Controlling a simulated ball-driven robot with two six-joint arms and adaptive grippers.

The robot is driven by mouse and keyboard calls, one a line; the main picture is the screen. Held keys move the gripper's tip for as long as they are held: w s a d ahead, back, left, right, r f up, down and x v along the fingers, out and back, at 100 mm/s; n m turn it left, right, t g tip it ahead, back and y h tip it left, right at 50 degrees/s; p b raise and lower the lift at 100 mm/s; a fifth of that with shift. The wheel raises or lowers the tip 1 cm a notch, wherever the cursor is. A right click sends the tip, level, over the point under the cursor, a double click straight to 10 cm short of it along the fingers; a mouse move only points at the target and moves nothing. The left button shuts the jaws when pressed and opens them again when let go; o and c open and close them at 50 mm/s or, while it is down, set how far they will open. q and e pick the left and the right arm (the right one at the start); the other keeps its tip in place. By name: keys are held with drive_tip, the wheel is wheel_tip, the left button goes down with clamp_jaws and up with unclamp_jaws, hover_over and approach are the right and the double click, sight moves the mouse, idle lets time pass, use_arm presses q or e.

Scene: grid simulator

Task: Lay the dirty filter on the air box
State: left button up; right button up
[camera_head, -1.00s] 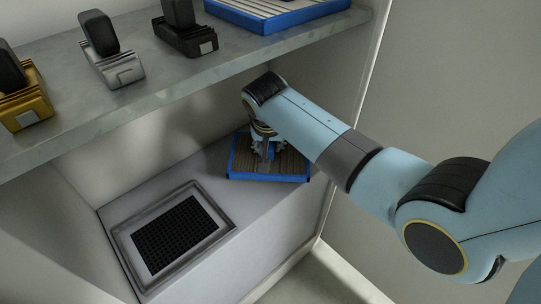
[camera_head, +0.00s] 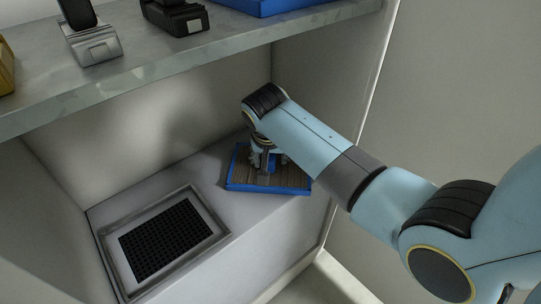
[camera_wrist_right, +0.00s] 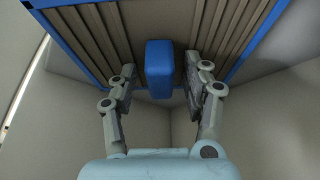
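The dirty filter (camera_head: 294,178) is a blue-framed panel with brown pleats. It is at the right end of the grey ledge in the head view, and I cannot tell whether it touches the ledge. My right gripper (camera_head: 267,165) is over its middle. In the right wrist view its fingers (camera_wrist_right: 160,85) stand on either side of the blue handle (camera_wrist_right: 160,68), with a gap visible on both sides. The air box (camera_head: 106,233) is a framed recess with a black grille (camera_head: 168,238), left of the filter, nothing on it. My left gripper is out of view.
A grey shelf (camera_head: 130,78) overhangs the ledge. It carries a silver object (camera_head: 92,45), a black one (camera_head: 178,18), part of a yellow one (camera_head: 5,72) and another blue-framed panel (camera_head: 285,5). A side wall (camera_head: 345,110) stands close right of the filter.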

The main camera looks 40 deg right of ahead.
drive_tip(key=shift+r, duration=0.4)
drive_tip(key=p+v, duration=0.2)
drive_tip(key=v, duration=0.5)
